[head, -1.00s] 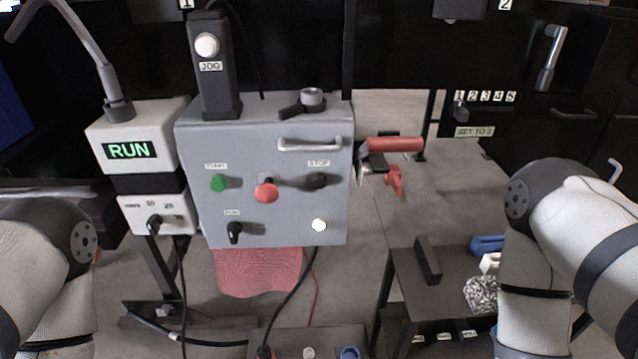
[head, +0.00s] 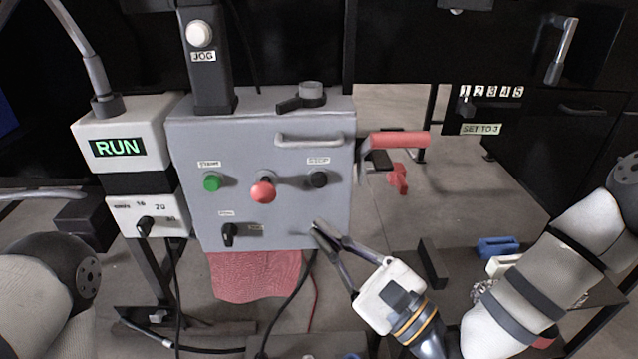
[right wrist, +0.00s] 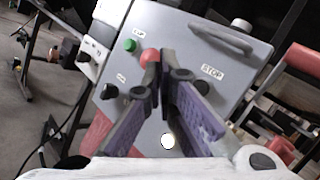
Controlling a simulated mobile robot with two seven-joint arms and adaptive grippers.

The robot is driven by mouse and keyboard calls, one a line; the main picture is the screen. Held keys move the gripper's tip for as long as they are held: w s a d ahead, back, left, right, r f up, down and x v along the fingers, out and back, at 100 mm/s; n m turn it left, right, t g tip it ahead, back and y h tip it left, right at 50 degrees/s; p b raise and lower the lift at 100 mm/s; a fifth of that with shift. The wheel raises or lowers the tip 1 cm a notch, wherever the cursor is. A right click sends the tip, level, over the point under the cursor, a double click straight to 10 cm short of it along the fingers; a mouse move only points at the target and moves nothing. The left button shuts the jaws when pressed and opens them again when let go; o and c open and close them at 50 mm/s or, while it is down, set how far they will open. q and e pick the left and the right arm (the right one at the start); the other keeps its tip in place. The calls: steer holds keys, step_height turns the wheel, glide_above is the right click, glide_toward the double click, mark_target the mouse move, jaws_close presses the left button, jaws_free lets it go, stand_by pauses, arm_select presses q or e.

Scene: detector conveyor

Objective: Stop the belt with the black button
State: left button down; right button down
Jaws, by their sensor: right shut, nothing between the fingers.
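The black button (head: 318,179) sits under the STOP label at the right of the grey control box (head: 290,228). In the right wrist view the black button (right wrist: 201,87) is just right of the fingertips, below its STOP label. My right gripper (head: 318,230) is shut and empty in front of the lower right of the box, below the black button and apart from it. In the right wrist view the right gripper (right wrist: 165,58) points at the box, its fingers partly covering the red button (right wrist: 150,57). My left gripper is not in view.
A red mushroom button (head: 263,192) and a green button (head: 212,182) sit left of the black button. A metal handle (head: 309,138) sticks out above it. A red-handled clamp (head: 400,140) projects at the box's right. The display (head: 117,148) reads RUN.

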mark_target(319, 181)
steer(key=shift+r, duration=0.35)
steer(key=shift+w, duration=0.15)
